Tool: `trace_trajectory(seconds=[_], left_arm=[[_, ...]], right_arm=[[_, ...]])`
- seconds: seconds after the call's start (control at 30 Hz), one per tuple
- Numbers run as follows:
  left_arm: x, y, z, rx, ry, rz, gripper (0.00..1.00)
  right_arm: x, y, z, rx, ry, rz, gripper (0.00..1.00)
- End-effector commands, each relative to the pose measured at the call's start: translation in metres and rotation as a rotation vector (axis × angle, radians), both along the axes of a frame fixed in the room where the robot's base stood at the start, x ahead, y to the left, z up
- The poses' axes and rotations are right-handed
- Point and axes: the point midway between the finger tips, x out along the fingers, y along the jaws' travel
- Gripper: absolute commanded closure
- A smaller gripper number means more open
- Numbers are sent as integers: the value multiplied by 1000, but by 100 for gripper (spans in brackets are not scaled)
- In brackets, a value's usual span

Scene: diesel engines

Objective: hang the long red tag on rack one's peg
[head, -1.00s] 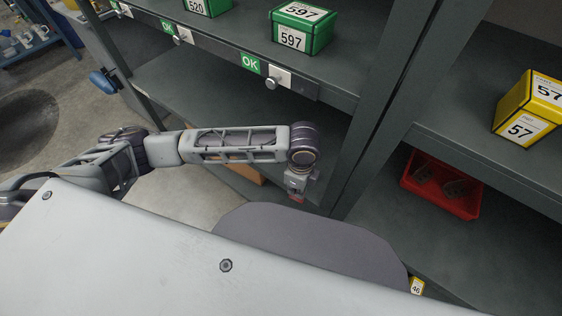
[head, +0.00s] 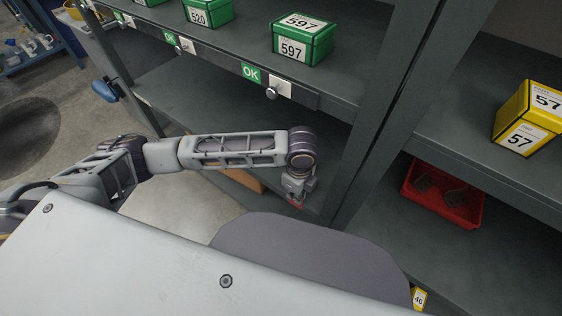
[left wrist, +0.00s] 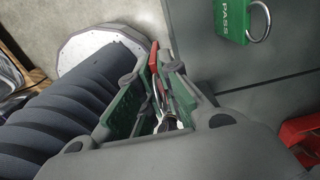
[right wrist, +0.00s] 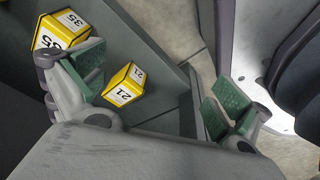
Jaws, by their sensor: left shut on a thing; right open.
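My left gripper (head: 297,197) is low in front of the grey shelf rack, beside its upright, in the head view. It is shut on a red piece (head: 297,203), likely the long red tag, mostly hidden by the fingers. In the left wrist view the red piece (left wrist: 153,58) shows as a narrow strip between the green finger pads (left wrist: 155,105), with a metal part beside it. My right gripper (right wrist: 160,95) is open and empty in the right wrist view. A round knob or peg (head: 272,93) sits on the shelf edge; I cannot tell which rack is one.
Green OK labels (head: 250,73) line the shelf edge, below a green 597 box (head: 303,40). A red bin (head: 452,205) and a yellow 57 box (head: 527,120) stand right. A green PASS tag (left wrist: 229,20) with a ring shows in the left wrist view.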

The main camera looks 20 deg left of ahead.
Motion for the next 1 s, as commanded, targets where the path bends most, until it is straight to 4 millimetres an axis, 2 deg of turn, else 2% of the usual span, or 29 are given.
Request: trace_trajectory(seconds=[0.23,0.7,0.83,1.0], left_arm=[[34,22,0,2,-2,4,100],[98,63,0,2,-2,4,100],[113,72,0,0,-1,3,100],[122,78,0,0,-1,1,100]], right_arm=[[14,5,10,4,-4,1,0],[13,18,25,15,27,2,0],[15,21,31,17,30,3,0],[23,23,39,19,22,5,0]])
